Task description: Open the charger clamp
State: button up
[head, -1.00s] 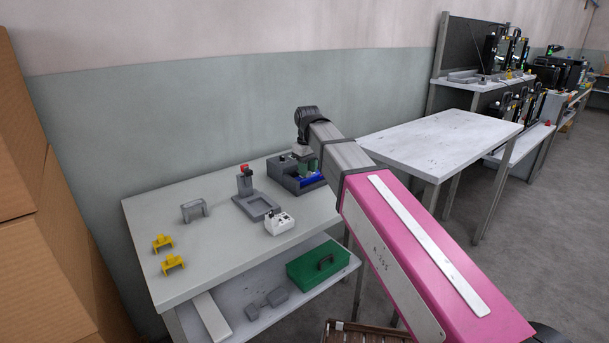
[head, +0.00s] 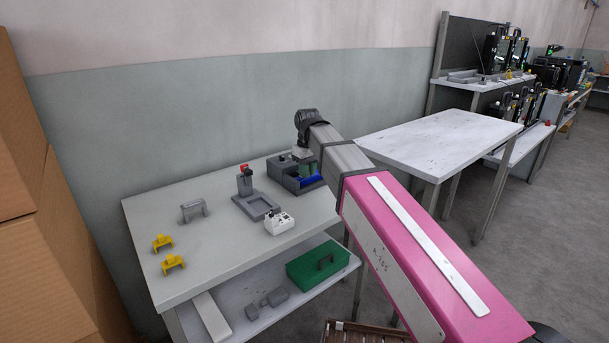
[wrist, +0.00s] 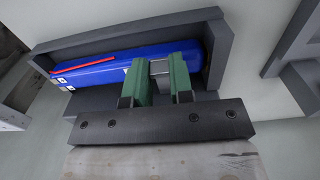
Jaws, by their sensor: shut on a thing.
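The charger (head: 287,184) is a dark grey box on the near table, beneath the end of my arm. A blue battery-like block (head: 311,181) lies in it, and the block (wrist: 105,72) fills the charger tray (wrist: 125,33) in the wrist view, with a red strip along its top. My gripper (wrist: 161,70), with green fingers, is down at the block's right part. Its fingers are shut on a small light grey piece (wrist: 160,67), which looks like the charger clamp. The fingers and palm hide its lower part.
A grey fixture with a red knob (head: 245,182), a white device (head: 280,222), a grey bracket (head: 194,210) and two yellow parts (head: 173,262) stand left on the table. A green case (head: 318,263) is on the shelf below. A clear table (head: 440,143) stands right.

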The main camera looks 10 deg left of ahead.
jog(key=shift+r, duration=0.15)
jog(key=shift+w+a+r, duration=0.1)
jog(key=shift+r, duration=0.3)
jog(key=shift+w+a+r, duration=0.1)
jog(key=shift+a+r, duration=0.05)
jog(key=shift+r, duration=0.15)
dwell(0.4)
jog(key=shift+w+a+r, duration=0.2)
jog(key=shift+r, duration=0.15)
jog(key=shift+a+r, duration=0.1)
jog(key=shift+w+a+r, duration=0.15)
jog(key=shift+w+r, duration=0.05)
jog(key=shift+r, duration=0.05)
dwell(0.6)
